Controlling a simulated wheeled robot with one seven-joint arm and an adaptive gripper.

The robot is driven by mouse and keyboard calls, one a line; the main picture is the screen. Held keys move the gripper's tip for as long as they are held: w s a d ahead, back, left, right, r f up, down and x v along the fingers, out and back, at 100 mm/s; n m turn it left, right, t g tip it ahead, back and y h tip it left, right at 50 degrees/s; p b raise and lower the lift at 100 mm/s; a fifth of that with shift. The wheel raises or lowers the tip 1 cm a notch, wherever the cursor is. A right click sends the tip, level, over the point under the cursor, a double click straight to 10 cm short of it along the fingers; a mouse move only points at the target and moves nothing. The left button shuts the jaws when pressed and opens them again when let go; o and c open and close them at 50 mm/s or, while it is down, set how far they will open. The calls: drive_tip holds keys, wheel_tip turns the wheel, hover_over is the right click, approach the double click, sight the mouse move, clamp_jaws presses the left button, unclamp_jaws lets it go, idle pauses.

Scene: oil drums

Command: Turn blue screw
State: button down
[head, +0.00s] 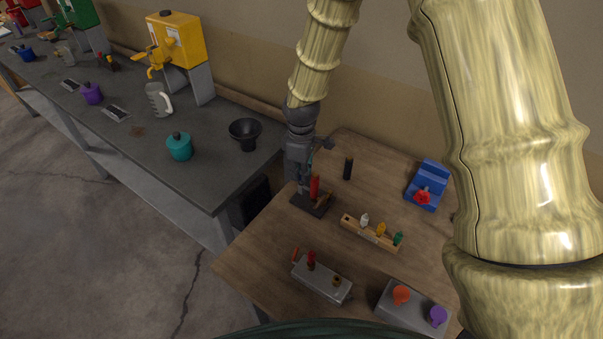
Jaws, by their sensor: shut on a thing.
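My gripper (303,182) points down at the left edge of the wooden table, over a small dark base plate (322,208). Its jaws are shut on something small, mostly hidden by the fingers. A sliver of blue (309,161) shows beside the fingers; it looks like part of the blue screw, but its shape cannot be made out. A red upright piece (315,188) stands on the same plate, just right of the fingers and very close to them.
A black cylinder (348,168), a wooden rack (371,232) of small bottles, a blue block (427,186) with a red knob, and two grey blocks (322,280) (415,310) stand on the table. A dark bench (135,130) with pots and a black funnel (245,132) is left.

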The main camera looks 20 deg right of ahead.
drive_tip(key=shift+m, duration=0.7)
drive_tip(key=shift+w+r, duration=0.1)
drive_tip(key=c, duration=1.6)
unclamp_jaws()
drive_tip(key=shift+c, duration=0.2)
wheel_tip(320, 180, up, 12)
